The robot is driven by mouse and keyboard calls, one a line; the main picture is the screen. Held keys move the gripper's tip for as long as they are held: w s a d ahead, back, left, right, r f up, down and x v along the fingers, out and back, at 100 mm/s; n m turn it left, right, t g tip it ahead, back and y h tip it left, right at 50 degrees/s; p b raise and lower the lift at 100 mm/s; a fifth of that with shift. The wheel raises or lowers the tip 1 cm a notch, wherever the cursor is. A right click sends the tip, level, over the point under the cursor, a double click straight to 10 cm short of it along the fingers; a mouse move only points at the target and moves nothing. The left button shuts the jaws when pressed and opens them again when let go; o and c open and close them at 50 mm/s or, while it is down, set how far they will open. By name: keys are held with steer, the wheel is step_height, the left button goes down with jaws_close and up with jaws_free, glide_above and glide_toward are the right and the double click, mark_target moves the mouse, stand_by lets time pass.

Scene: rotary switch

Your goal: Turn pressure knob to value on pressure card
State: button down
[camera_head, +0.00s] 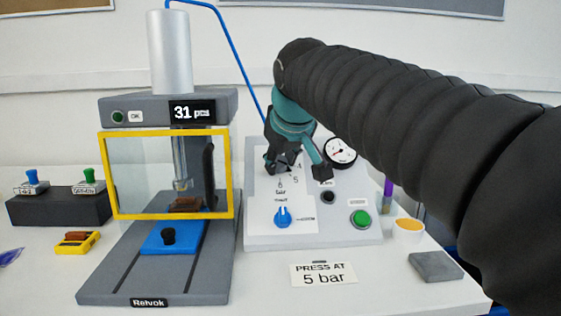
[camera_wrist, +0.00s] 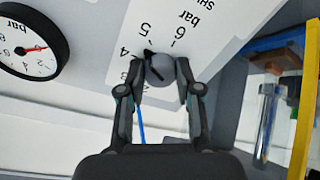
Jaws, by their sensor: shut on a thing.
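The pressure knob (camera_wrist: 162,80) is a grey round knob with a black pointer in the wrist view. My gripper (camera_wrist: 161,92) is shut on it, with a finger on each side. The pointer aims at the part of the printed scale around 4 and 5; the exact value is hard to tell. In the head view my gripper (camera_head: 286,160) covers the knob on the grey control panel (camera_head: 347,234). The pressure card (camera_head: 323,274) lies in front of the panel and reads "PRESS AT 5 bar". A round gauge (camera_head: 340,152) with a red needle (camera_wrist: 37,48) sits beside the knob.
A blue knob (camera_head: 282,216), a black button (camera_head: 327,197) and a green button (camera_head: 360,219) are on the panel below my gripper. A press (camera_head: 168,108) with a yellow-framed guard stands left, its display showing "31" with a small unit. A grey block (camera_head: 435,266) lies right.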

steer(key=shift+a+m, duration=0.1)
steer(key=shift+m, duration=1.5)
steer(key=shift+r, duration=0.1)
steer(key=c, duration=0.8)
jaws_free()
steer(key=v, duration=1.1)
steer(key=shift+s+r, duration=0.2)
steer(key=shift+s, duration=0.2)
